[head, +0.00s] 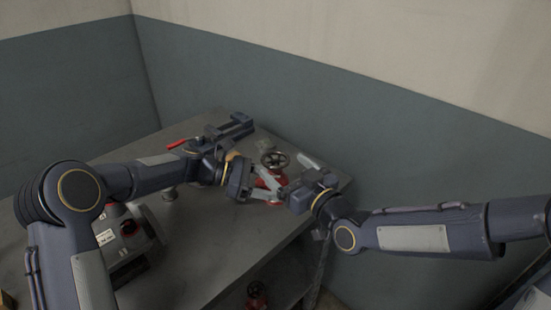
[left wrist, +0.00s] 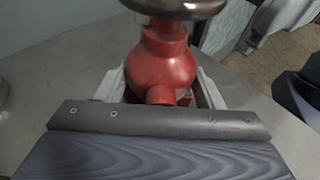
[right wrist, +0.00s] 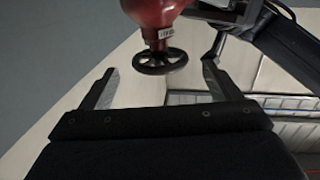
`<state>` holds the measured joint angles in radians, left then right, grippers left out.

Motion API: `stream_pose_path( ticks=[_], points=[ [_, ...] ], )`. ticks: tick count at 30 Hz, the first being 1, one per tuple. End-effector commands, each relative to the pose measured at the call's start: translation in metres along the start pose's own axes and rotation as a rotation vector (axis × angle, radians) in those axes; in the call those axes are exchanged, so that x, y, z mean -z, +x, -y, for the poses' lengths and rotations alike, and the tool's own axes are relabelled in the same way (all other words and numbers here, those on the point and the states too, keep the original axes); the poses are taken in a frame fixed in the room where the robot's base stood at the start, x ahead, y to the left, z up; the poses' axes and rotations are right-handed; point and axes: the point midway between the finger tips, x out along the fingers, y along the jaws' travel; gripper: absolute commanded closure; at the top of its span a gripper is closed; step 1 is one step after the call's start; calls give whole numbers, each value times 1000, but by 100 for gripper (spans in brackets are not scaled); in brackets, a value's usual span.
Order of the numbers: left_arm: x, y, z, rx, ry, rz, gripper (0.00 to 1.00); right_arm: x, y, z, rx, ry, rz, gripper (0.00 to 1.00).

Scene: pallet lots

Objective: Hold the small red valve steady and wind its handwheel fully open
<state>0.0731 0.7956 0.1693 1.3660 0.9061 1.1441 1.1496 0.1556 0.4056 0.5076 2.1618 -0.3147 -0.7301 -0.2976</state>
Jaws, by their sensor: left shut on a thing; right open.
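The small red valve (head: 268,183) stands near the right end of the grey bench, with its dark handwheel (head: 275,160) on top. My left gripper (head: 262,192) is shut on the valve's red body; in the left wrist view the body (left wrist: 162,68) sits between its two fingers, below the handwheel (left wrist: 175,8). My right gripper (head: 296,178) is open to the right of the valve. In the right wrist view the handwheel (right wrist: 160,62) appears in the gap between the spread fingers, with space on both sides. Whether it lies beyond the fingertips is unclear.
A dark vise (head: 232,128) stands at the back of the bench, near a red handle (head: 176,144). A grey box with a red knob (head: 128,227) is at the left, under my left arm. Another red valve (head: 256,296) is below the bench top. The front middle bench (head: 205,245) is clear.

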Motion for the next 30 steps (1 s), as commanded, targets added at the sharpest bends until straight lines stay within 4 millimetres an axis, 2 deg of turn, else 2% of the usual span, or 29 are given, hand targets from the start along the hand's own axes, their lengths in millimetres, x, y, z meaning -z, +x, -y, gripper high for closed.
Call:
stream_pose_path(
  ticks=[3,9,20,23,30],
  points=[
    [-1,0,0,-2,0,2,51,0,23,1,2,2,0,16],
    [-1,0,0,-2,0,2,51,0,45,0,0,1,0,16],
    [-1,0,-1,-2,0,2,51,0,51,0,0,-1,1,16],
    [-1,0,-1,-2,0,2,51,0,51,0,0,-1,1,26],
    [-1,0,-1,-2,0,2,51,0,51,0,-1,0,1,58]
  ],
)
